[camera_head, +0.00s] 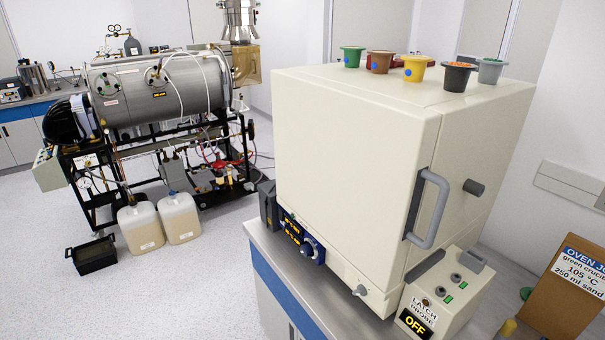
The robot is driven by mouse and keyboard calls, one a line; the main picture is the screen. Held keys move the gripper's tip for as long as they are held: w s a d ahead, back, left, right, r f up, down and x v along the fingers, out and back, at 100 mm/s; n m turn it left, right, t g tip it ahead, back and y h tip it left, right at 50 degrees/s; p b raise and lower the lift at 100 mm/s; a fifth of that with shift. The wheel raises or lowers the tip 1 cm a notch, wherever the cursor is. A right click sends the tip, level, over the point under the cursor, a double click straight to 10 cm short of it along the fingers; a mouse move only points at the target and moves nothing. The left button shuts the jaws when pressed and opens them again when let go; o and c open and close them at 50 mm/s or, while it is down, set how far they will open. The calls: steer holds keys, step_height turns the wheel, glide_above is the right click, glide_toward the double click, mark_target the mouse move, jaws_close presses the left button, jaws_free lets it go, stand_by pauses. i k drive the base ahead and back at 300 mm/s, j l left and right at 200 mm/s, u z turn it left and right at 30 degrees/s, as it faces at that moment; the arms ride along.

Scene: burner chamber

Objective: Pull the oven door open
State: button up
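The oven (484,142) is a large cream box on a bench at the centre right of the head view. Its door (345,160) is the broad plain front face and looks closed, flush with the body. A grey bar handle (432,208) stands upright near the door's right edge, with nothing touching it. Below the door are a control panel with orange digits (292,230) and a small lever (360,290). My gripper is not in view.
A sloped box labelled LATCH PROBE (446,290), reading OFF, stands below the handle. Several coloured crucibles, including a green one (352,57), sit on the oven top. A brown sign board (570,285) is at right. Open floor (190,290) lies left of the bench.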

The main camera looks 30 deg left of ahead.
mark_target(354, 164)
steer(key=u, duration=1.35)
